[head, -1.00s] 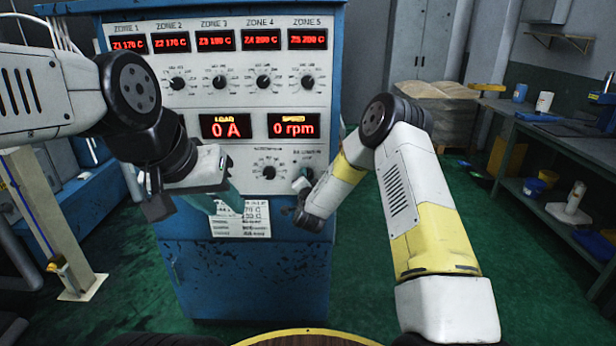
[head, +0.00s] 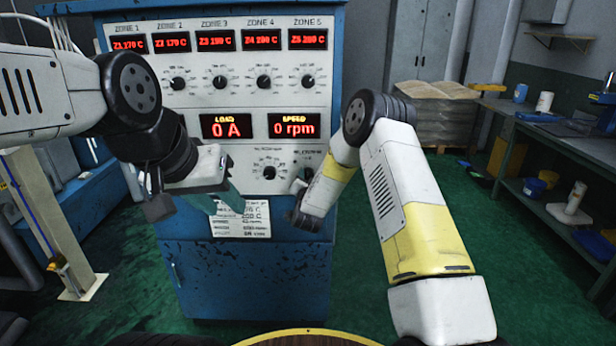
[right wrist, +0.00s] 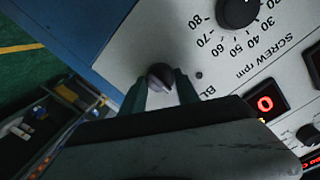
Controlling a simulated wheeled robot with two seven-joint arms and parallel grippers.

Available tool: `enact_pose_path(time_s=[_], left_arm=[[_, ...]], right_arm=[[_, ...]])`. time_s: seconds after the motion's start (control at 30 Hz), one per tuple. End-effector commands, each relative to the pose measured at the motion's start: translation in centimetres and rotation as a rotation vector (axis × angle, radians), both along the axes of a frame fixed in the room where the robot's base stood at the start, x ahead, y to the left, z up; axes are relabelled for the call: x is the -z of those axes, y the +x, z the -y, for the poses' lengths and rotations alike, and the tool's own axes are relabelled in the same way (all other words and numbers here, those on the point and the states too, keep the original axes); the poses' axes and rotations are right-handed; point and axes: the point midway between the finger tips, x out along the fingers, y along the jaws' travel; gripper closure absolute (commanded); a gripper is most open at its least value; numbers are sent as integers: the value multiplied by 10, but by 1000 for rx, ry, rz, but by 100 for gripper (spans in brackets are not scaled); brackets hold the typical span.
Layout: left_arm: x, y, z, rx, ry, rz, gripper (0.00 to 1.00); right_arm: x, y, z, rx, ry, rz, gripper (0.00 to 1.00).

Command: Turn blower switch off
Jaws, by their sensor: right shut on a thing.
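The blower switch (right wrist: 161,74) is a small dark grey knob on the pale control panel, beside a label that starts "BL". In the right wrist view my right gripper (right wrist: 160,86) has its two green fingers on either side of the knob, shut on it.
The blue cabinet (head: 245,285) carries the screw rpm dial (head: 269,173), just left of my right wrist. Above it are the load display (head: 226,126), the speed display (head: 293,125) and several zone knobs. A workbench (head: 560,150) stands at the right. Green floor is free between.

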Motion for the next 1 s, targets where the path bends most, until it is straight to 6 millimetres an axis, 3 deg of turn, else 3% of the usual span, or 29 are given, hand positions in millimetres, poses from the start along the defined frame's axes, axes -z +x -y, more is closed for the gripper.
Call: enact_pose_path(time_s=[0.1,0.13,0.2,0.23,0.57,1.0], left_arm=[[0,0,0,0,0,0,64],[0,0,0,0,0,0,64],[0,0,0,0,0,0,64],[0,0,0,0,0,0,64],[0,0,0,0,0,0,64],[0,0,0,0,0,0,64]], right_arm=[[2,-1,0,-1,-2,-5,100],[2,-1,0,-1,-2,-5,57],[2,-1,0,-1,-1,-4,43],[2,-1,0,-1,-1,-4,41],[1,-3,0,-1,0,-2,41],[-3,-67,-1,-1,-1,-4,41]])
